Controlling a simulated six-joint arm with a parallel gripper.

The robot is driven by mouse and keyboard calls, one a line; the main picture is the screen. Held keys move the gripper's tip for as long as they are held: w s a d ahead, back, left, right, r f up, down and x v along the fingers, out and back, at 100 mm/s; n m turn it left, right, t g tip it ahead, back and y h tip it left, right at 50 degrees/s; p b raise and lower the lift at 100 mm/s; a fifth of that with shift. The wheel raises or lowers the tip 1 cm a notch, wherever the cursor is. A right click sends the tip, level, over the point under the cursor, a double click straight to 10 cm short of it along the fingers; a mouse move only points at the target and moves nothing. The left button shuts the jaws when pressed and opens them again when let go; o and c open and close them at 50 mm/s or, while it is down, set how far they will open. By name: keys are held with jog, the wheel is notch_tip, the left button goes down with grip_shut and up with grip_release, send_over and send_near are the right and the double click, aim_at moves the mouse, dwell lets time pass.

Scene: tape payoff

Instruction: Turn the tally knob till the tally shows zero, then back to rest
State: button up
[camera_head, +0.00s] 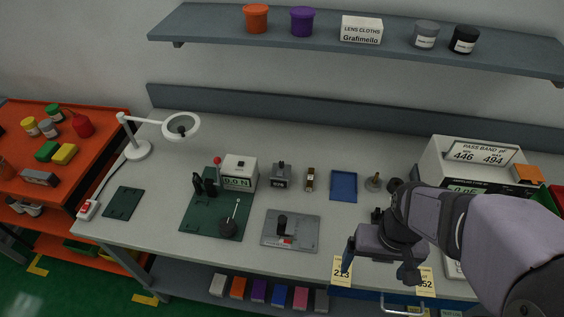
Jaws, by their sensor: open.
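No readable tally shows, and I cannot tell for sure which part is the tally knob. A small grey box (281,176) with a dark top stands mid-bench; any figures on it are too small to read. In front of it a grey plate (300,241) carries a black upright part (282,224) and a small red and white part. My gripper (380,266) is open and empty at the front right of the bench, to the right of the plate and apart from it. My arm comes in from the right and hides part of the bench there.
A white box reading 0.0 N (240,171) stands behind a green mat (190,225) with black parts. A blue tray (343,186) and small brass and grey parts lie centre right. A meter (464,164) stands at the right. A shelf (384,46) hangs above.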

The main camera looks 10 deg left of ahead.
jog(key=shift+w, duration=0.25)
jog(key=c, duration=0.5)
jog(key=shift+n+t, duration=0.4)
jog(key=w, duration=0.2)
jog(key=w+a, duration=0.1)
jog(key=w, duration=0.1)
jog(key=w+a+b, duration=0.1)
jog(key=w, duration=0.1)
jog(key=shift+w+r, duration=0.2)
jog(key=c, duration=0.8)
jog(key=n+t+y+b, duration=0.2)
jog(key=n+t+b, duration=0.1)
jog(key=n, duration=0.1)
send_near(282, 163)
jog(key=shift+p+x, duration=1.35)
jog(key=shift+x, duration=2.75)
jog(key=shift+s, duration=0.1)
grip_shut()
